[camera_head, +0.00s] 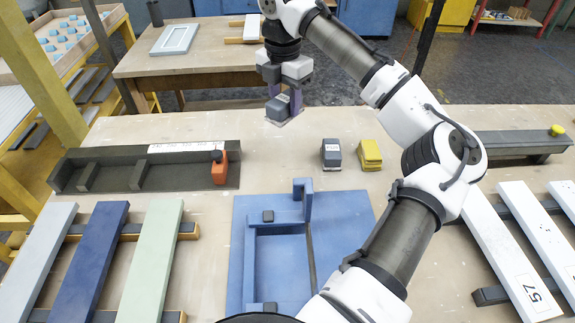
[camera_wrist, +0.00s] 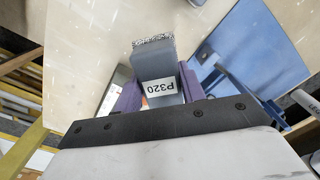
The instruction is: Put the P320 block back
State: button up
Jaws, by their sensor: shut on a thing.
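The P320 block (camera_head: 279,106) is a grey sanding-type block, held between the purple fingers of my gripper (camera_head: 285,97). In the wrist view the block (camera_wrist: 155,65) shows a white label reading P320 upside down, with a speckled far edge. My gripper also shows in the wrist view (camera_wrist: 159,90), shut on the block's sides. The block is over the far part of the workbench (camera_head: 250,140), with a small pale patch just below it. I cannot tell whether it touches the bench. A dark grey block (camera_head: 331,154) and a yellow block (camera_head: 369,155) stand to its right and nearer.
A blue fixture (camera_head: 244,230) lies at front centre. A dark tray (camera_head: 110,165) with an orange block (camera_head: 219,168) is at left. Painted slats (camera_head: 92,260) lie front left, white slats (camera_head: 510,250) at right. Bare bench lies around the held block.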

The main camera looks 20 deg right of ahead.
aim_at(288, 97)
jog(key=r+n, duration=0.1)
jog(key=n, duration=0.2)
jog(key=r+n+b, duration=0.1)
jog(key=n, duration=0.1)
jog(key=shift+w+d+r, duration=0.15)
jog(key=shift+d+r, duration=0.1)
jog(key=shift+r, duration=0.05)
jog(key=n, duration=0.1)
jog(key=r+n, duration=0.1)
jog(key=n, duration=0.1)
jog(key=shift+d+r, duration=0.1)
jog(key=shift+r, duration=0.15)
jog(key=shift+f+n, duration=0.15)
jog(key=shift+n, duration=0.15)
notch_tip(288, 97, down, 20)
jog(key=shift+r+p, duration=0.25)
jog(key=shift+p, duration=0.1)
jog(key=shift+f, duration=0.1)
jog(key=o, duration=0.6)
jog(key=shift+f, duration=0.1)
jog(key=o, duration=0.4)
